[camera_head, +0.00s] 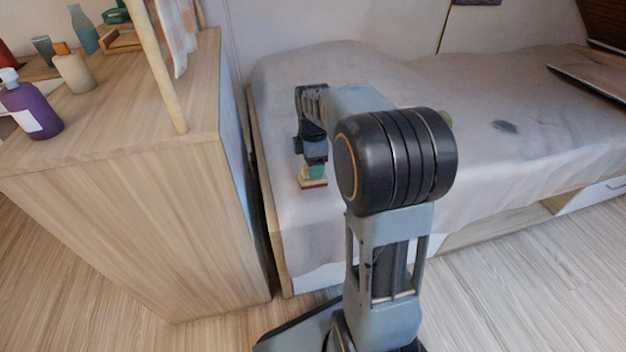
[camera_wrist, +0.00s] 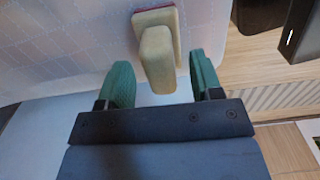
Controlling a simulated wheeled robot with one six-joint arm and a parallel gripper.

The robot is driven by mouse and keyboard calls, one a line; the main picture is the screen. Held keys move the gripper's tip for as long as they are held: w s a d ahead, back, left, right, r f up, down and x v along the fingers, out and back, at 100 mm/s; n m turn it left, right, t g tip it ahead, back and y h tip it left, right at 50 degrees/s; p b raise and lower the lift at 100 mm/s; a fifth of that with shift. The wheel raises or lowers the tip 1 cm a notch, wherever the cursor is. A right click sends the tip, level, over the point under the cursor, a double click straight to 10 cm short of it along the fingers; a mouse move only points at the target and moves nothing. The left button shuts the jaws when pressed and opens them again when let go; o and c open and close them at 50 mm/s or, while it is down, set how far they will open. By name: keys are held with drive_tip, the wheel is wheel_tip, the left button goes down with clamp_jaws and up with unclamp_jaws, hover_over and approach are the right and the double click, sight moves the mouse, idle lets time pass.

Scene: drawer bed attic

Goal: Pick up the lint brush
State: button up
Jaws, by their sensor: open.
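The lint brush (camera_wrist: 157,52) has a pale wooden handle and a base with a red edge. It lies on the bed (camera_head: 290,215) near its front left corner. In the head view the lint brush (camera_head: 313,184) shows just below my gripper (camera_head: 314,172), partly hidden by it. In the wrist view my gripper (camera_wrist: 158,82) is open, its two green fingers apart. The near end of the handle lies between the fingers, with a gap visible on each side. I cannot tell how far above the bed the fingertips are.
A wooden cabinet (camera_head: 130,200) stands left of the bed. On its top are a purple bottle (camera_head: 32,108), a beige bottle (camera_head: 72,70) and a blue bottle (camera_head: 84,32). A wooden post (camera_head: 157,65) rises at its edge. The bed's middle is clear except for a dark patch (camera_head: 505,126).

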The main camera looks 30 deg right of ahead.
wheel_tip(320, 180, down, 3)
drive_tip(key=shift+r+b, duration=0.2)
drive_tip(key=shift+b, duration=0.1)
drive_tip(key=shift+r, duration=0.1)
drive_tip(key=c, duration=0.7)
drive_tip(key=shift+r, duration=0.1)
drive_tip(key=shift+r, duration=0.25)
wheel_tip(320, 180, up, 3)
drive_tip(key=shift+s+d+r+p, duration=0.1)
drive_tip(key=shift+d+r+p, duration=0.05)
drive_tip(key=shift+p, duration=0.9)
drive_tip(key=s+d+r+p, duration=0.5)
drive_tip(key=s+d+r, duration=0.4)
drive_tip(key=s, duration=0.1)
drive_tip(key=shift+d+p, duration=0.25)
drive_tip(key=shift+p, duration=0.15)
